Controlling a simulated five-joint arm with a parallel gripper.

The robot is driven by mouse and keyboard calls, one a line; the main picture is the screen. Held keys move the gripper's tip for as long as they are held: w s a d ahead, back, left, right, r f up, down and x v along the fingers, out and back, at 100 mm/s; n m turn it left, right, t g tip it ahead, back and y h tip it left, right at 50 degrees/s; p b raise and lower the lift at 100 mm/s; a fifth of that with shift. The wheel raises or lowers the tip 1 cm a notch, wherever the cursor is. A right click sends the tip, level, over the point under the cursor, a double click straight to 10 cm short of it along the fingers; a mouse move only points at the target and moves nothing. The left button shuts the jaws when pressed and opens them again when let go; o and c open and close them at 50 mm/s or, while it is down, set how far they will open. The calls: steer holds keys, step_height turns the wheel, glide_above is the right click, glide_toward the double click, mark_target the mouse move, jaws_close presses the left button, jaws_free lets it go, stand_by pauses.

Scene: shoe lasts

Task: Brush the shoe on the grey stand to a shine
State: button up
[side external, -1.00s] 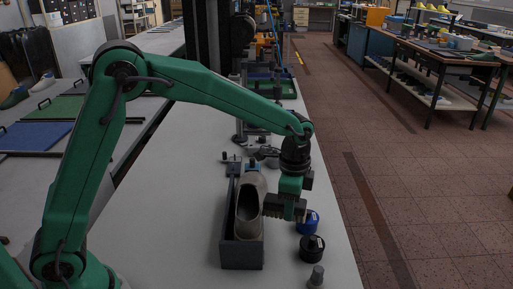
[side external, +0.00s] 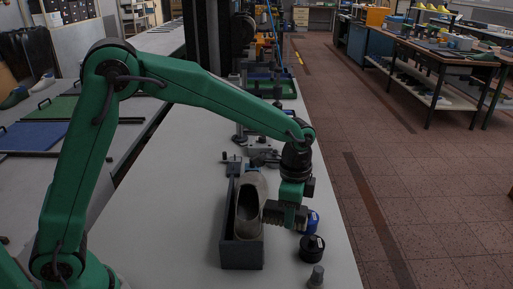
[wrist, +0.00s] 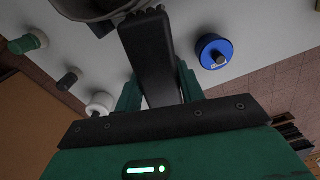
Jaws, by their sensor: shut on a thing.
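A grey-beige shoe (side external: 258,186) sits in the grey stand (side external: 242,256), its dark opening facing up. My gripper (side external: 285,213) is at the shoe's right side in the side view. In the wrist view my gripper (wrist: 158,92) is shut on a dark, long brush (wrist: 150,50), which lies between the green fingers. The brush's far end is close to the shoe (wrist: 92,7), which shows only in part at the top edge. I cannot tell whether the bristles touch the shoe.
A blue tin (side external: 310,220) stands just right of my gripper, and it also shows in the wrist view (wrist: 214,52). The bench left of the stand is clear.

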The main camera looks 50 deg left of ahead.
steer(key=shift+s+d, duration=0.4)
steer(key=shift+d, duration=0.05)
steer(key=shift+r, duration=0.15)
steer(key=shift+w+d+r, duration=0.2)
steer(key=shift+w+r, duration=0.05)
steer(key=shift+r, duration=0.7)
steer(key=shift+w+d+r, duration=0.25)
steer(key=shift+r, duration=0.75)
steer(key=shift+w+d+r, duration=0.2)
steer(key=shift+w+r, duration=0.05)
steer(key=shift+r, duration=0.7)
steer(key=s+a+n, duration=0.3)
steer(key=s+a, duration=0.1)
steer(key=a, duration=0.6)
steer(key=s+a+n, duration=0.3)
steer(key=s+a, duration=0.2)
steer(key=a, duration=0.6)
steer(key=shift+s+a+r, duration=0.15)
steer(key=shift+a+r, duration=0.15)
steer(key=shift+r, duration=0.15)
